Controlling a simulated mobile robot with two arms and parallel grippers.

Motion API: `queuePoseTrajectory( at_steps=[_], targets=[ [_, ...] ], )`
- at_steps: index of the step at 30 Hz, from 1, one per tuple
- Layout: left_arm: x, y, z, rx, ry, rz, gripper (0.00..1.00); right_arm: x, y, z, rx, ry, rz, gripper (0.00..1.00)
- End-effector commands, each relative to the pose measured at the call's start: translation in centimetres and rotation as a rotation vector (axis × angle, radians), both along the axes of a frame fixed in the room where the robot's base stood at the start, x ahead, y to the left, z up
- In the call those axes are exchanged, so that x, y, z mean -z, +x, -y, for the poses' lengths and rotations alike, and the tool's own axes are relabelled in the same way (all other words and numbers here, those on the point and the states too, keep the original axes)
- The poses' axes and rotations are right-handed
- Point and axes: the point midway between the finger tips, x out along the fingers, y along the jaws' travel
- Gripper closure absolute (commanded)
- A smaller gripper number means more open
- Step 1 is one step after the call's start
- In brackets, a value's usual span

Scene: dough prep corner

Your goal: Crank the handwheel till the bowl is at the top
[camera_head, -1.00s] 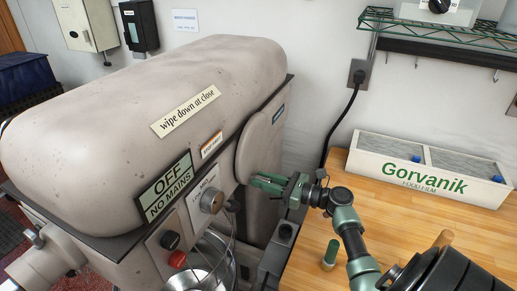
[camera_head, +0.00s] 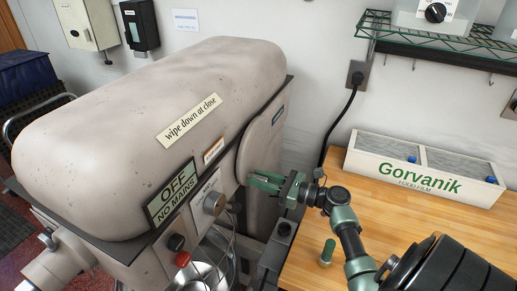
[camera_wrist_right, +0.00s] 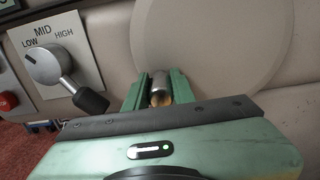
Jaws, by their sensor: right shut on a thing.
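My right gripper (camera_wrist_right: 158,90) is shut on a short cylindrical grip (camera_wrist_right: 161,92) with a metal sleeve and a brownish end. It is in front of a large pale round disc (camera_wrist_right: 205,50) on the machine's side. In the head view the right gripper (camera_head: 265,181) is beside the mixer, just below the same disc (camera_head: 262,138). No rim or spokes of a handwheel can be made out. The shiny metal bowl (camera_head: 208,276) is low at the bottom edge, partly behind wire guard bars, so its height is unclear. My left gripper is out of view.
The big beige mixer (camera_head: 150,120) fills the left. Its speed lever (camera_wrist_right: 90,99) is close left of my right gripper. The wooden counter (camera_head: 400,213) holds a green cylinder (camera_head: 327,252) and the Gorvanik box (camera_head: 420,185). A black cable (camera_head: 340,120) hangs behind.

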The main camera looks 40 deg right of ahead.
Motion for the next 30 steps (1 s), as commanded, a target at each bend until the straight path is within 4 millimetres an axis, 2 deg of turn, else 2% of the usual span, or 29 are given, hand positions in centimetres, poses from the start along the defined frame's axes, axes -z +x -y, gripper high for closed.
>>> queuePoseTrajectory(
  at_steps=[1, 8, 15, 25, 30],
  targets=[
    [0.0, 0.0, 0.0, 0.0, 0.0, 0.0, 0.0, -0.7, 0.2, 0.5, 0.013, -0.001, 0.015, 1.0],
    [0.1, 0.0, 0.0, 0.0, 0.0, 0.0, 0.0, -0.8, 0.2, 0.5, 0.013, -0.002, 0.015, 1.0],
    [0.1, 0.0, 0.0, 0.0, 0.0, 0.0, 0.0, -2.4, 0.0, 0.2, 0.014, -0.003, 0.015, 1.0],
    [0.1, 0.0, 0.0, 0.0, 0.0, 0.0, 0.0, -2.6, 0.0, 0.2, 0.015, -0.003, 0.012, 1.0],
    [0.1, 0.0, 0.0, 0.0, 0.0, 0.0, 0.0, -3.9, 0.0, 0.3, 0.014, -0.005, 0.012, 1.0]
  ],
)
